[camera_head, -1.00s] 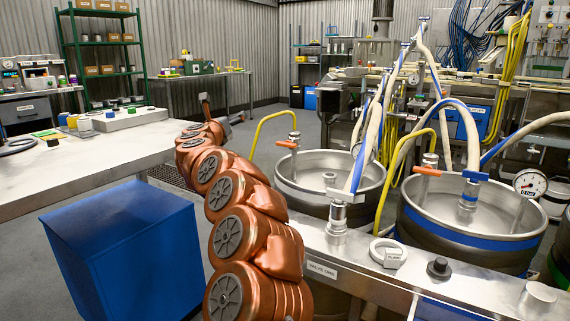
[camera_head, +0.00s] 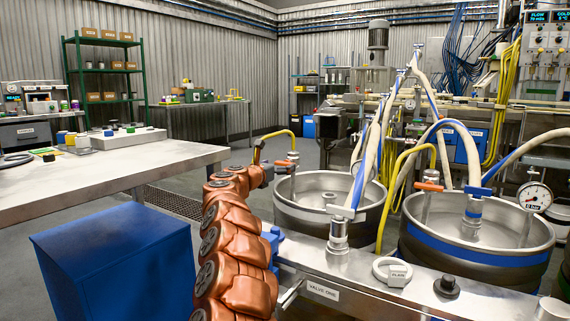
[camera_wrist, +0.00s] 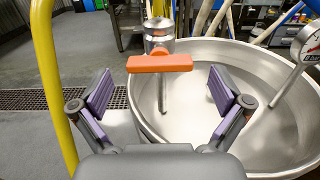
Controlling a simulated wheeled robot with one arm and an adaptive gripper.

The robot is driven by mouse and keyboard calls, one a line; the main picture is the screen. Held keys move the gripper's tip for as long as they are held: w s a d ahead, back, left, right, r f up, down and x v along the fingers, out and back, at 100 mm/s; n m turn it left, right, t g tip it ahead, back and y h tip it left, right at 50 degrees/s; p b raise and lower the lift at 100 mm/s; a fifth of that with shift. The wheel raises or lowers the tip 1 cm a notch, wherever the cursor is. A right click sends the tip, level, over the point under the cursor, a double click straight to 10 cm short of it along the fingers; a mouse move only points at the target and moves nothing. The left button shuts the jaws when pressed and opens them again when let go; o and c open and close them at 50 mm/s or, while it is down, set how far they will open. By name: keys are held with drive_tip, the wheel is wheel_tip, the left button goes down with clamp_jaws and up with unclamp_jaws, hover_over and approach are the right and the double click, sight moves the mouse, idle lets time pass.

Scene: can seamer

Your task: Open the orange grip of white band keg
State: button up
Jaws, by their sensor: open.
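The orange grip (camera_head: 285,164) is a short bar on a metal fitting at the back left of the left keg (camera_head: 328,212). In the head view my arm mostly hides the gripper.
A yellow hose (camera_wrist: 50,80) runs upright left of my gripper. The right keg (camera_head: 480,225) has a blue band and its own orange grip (camera_head: 430,187). A valve bench (camera_head: 350,262) stands in front of the kegs. A pressure gauge (camera_wrist: 311,42) stands at the right.

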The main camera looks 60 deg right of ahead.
sight(283, 163)
drive_tip(key=shift+w+d+r+p, duration=0.1)
drive_tip(key=shift+d+p, duration=0.3)
drive_tip(key=shift+d, duration=1.55)
drive_tip(key=c, duration=1.1)
